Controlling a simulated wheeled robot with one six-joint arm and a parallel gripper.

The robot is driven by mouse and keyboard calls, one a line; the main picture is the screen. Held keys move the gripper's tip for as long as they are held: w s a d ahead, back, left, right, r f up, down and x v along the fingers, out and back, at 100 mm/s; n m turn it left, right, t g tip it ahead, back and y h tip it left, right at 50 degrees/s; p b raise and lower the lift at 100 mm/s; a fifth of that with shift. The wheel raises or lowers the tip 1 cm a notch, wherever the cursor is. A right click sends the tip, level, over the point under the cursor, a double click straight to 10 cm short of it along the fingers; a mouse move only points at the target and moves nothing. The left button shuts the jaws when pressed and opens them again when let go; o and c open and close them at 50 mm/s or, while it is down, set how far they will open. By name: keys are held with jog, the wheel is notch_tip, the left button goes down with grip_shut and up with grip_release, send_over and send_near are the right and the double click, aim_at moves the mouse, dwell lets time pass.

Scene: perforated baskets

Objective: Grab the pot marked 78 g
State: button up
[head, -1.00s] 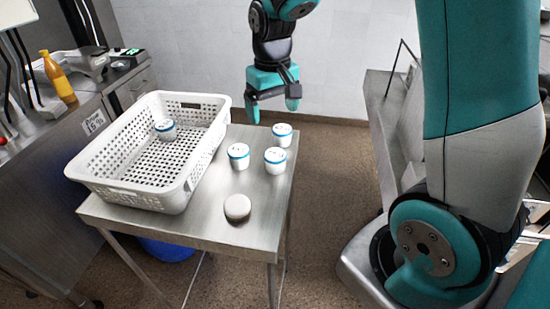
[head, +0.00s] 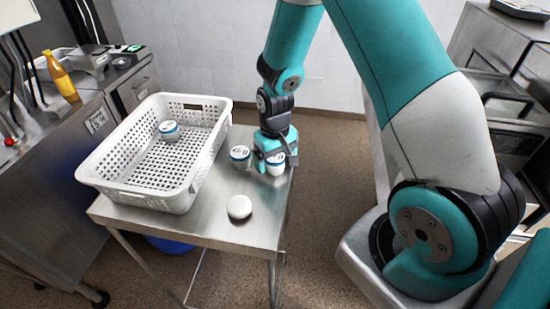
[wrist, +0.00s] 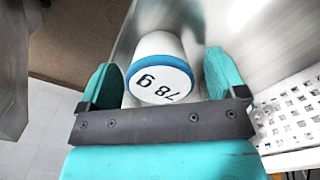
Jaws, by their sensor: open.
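The pot marked 78 g (wrist: 160,70), white with a blue band, stands between the fingers of my gripper (wrist: 163,78) in the wrist view. The gripper is open, with a finger on each side of the pot; a small gap shows at the right. In the head view my gripper (head: 275,158) is low over the pot (head: 275,168) near the table's right edge. Another blue-banded pot (head: 240,156) stands just left of it. A third pot seen earlier behind them is hidden by my gripper.
A white perforated basket (head: 135,193) stands on the left of the steel table (head: 220,228), with one pot (head: 169,130) inside. The table's front strip is mostly clear.

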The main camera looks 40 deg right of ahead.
jog(key=shift+f, duration=0.25)
jog(key=c, duration=1)
jog(key=shift+r, duration=0.1)
